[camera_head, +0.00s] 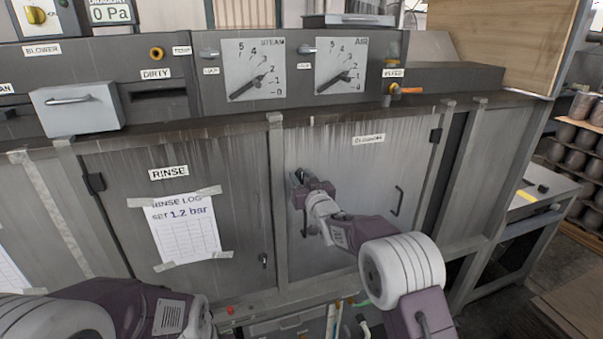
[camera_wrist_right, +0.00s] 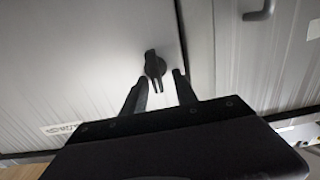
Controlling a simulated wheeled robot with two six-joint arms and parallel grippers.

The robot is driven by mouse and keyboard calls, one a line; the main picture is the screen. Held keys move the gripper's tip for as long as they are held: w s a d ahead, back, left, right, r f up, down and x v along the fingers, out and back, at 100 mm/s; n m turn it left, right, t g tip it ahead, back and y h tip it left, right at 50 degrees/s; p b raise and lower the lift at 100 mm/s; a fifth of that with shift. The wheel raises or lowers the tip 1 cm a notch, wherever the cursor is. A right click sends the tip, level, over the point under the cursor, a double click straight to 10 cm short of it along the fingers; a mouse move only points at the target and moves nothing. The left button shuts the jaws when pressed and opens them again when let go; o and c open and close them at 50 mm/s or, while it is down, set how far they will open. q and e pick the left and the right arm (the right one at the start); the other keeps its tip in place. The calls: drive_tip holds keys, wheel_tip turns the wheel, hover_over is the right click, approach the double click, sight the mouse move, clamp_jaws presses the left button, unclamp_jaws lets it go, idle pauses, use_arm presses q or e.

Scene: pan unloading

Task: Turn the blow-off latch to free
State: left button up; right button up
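The latch (camera_wrist_right: 154,68) is a small dark knob with a short tapered lever, mounted near a door edge. In the right wrist view its lever points toward my right gripper (camera_wrist_right: 160,77). The gripper's two dark fingers are open, one on either side of the lever tip, with a visible gap to it. In the head view my right gripper (camera_head: 299,181) is at the left edge of the right-hand door (camera_head: 345,215) and hides most of the latch. My left arm shows at the lower left of the head view, but its gripper is out of frame.
The right-hand door has a small label (camera_head: 368,139), hard to read, and a bar handle (camera_head: 397,201). The RINSE door (camera_head: 120,190), with a taped paper log (camera_head: 186,228), is to the left. STEAM and AIR gauges (camera_head: 254,70) sit above. A side bench (camera_head: 540,190) stands at right.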

drive_tip(key=shift+d, duration=0.25)
clamp_jaws()
drive_tip(key=m+b, duration=0.2)
drive_tip(key=shift+d+f+m, duration=0.15)
drive_tip(key=shift+m, duration=0.15)
drive_tip(key=m+b, duration=0.1)
drive_tip(key=m, duration=0.9)
drive_tip(key=d+f+m+b, duration=0.1)
drive_tip(key=m, duration=0.4)
drive_tip(key=shift+w+b, duration=0.25)
drive_tip(key=shift+b, duration=0.1)
drive_tip(key=shift+m, duration=0.3)
